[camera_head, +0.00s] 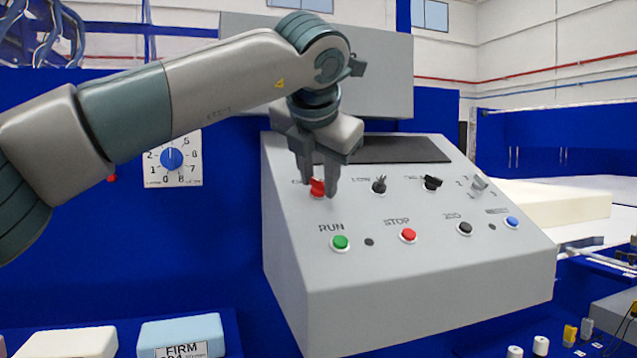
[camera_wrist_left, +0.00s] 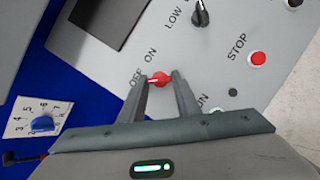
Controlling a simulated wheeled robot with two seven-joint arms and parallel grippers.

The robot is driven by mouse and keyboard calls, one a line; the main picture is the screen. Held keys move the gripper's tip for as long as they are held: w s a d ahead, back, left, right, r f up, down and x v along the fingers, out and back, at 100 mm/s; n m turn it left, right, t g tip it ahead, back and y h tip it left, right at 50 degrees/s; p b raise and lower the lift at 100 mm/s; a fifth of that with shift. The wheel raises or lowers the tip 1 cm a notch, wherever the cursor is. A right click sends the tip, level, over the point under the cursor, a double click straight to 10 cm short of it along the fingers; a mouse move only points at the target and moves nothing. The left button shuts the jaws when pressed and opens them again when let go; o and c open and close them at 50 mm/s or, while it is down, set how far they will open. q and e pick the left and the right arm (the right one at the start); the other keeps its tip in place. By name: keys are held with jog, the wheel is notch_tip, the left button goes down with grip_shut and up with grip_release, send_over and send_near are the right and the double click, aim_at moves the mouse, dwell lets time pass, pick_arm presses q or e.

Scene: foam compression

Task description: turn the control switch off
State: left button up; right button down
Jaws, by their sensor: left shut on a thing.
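The control switch (camera_head: 318,187) is a red rotary knob at the upper left of the grey sloped panel (camera_head: 400,285). In the left wrist view the red switch (camera_wrist_left: 159,79) sits between the fingertips, beside the labels OFF and ON. My left gripper (camera_head: 318,190) reaches down from above and is shut on the red switch; its fingers (camera_wrist_left: 160,80) also show in the left wrist view. The fingers partly cover the switch and its label in the head view. Its pointer direction is hard to tell. My right gripper is not in view.
Near the switch are a black knob (camera_head: 379,186), a green RUN button (camera_head: 340,243) and a red STOP button (camera_head: 408,236). A blue dial (camera_head: 171,158) is on the blue wall at left. Foam blocks (camera_head: 182,335) lie at the lower left.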

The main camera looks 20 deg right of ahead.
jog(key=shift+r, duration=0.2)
pick_arm(q)
jog(key=o, duration=1)
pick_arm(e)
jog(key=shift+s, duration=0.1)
pick_arm(q)
jog(key=shift+o, duration=0.2)
jog(key=shift+r, duration=0.1)
jog(key=v, duration=1.7)
jog(key=shift+s+p, duration=0.15)
jog(key=shift+p, duration=0.3)
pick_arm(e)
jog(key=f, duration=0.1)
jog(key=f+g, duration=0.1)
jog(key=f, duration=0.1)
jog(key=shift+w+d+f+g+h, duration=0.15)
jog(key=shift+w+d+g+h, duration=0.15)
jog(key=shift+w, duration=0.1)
pick_arm(q)
jog(key=shift+a, duration=0.1)
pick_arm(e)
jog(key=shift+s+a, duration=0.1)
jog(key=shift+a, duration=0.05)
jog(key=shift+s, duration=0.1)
